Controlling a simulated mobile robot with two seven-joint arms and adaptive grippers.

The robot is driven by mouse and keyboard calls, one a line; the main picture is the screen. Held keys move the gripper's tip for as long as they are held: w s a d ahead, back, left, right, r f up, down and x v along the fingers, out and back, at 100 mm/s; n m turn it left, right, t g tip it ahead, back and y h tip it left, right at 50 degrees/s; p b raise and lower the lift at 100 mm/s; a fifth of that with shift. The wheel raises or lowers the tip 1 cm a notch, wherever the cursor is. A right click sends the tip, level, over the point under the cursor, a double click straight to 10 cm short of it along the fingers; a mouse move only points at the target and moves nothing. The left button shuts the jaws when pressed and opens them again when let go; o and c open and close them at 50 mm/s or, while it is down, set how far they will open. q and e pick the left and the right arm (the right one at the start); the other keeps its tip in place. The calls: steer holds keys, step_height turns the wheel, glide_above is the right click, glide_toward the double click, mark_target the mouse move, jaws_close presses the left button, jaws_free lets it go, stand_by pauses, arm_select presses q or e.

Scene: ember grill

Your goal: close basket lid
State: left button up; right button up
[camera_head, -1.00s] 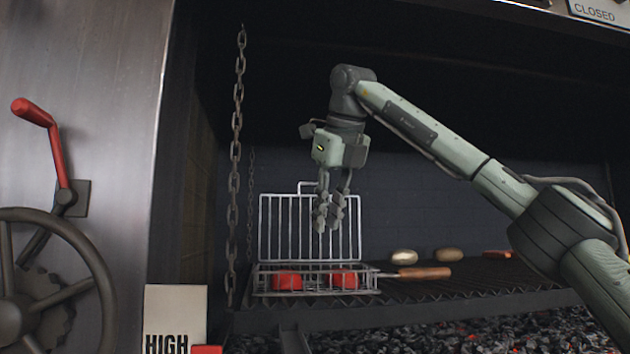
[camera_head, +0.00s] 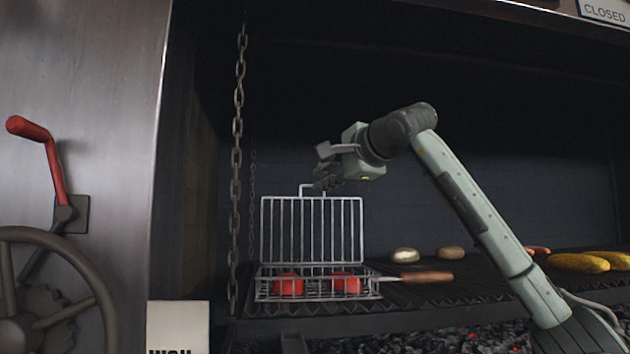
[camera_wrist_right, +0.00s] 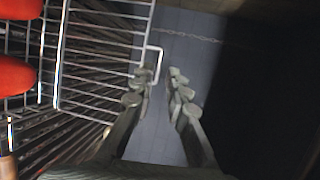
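The wire grill basket (camera_head: 265,292) lies on the grate with red pieces (camera_head: 288,284) inside. Its lid (camera_head: 312,228) stands open and upright at the back, with a small wire handle (camera_head: 301,189) on its top edge. My right gripper (camera_head: 325,178) points left, with its fingertips at the top of the lid by the handle. In the right wrist view its fingers (camera_wrist_right: 161,88) are apart with nothing clamped, and the handle loop (camera_wrist_right: 160,52) is just beyond the left fingertip. Whether they touch cannot be told. My left gripper is out of view.
A wooden basket handle (camera_head: 428,277) extends right over the grate. Potatoes (camera_head: 405,255) and yellow corn (camera_head: 578,263) lie further right. A chain (camera_head: 238,130) hangs left of the basket. A handwheel (camera_head: 60,285) and a red-handled crank (camera_head: 45,150) are at far left.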

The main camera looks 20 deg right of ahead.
mark_target(310, 186)
steer(key=shift+x, duration=1.95)
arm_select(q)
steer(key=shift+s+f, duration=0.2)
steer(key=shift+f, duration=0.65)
arm_select(e)
jaws_close()
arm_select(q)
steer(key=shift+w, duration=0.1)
arm_select(e)
steer(key=shift+f, duration=0.1)
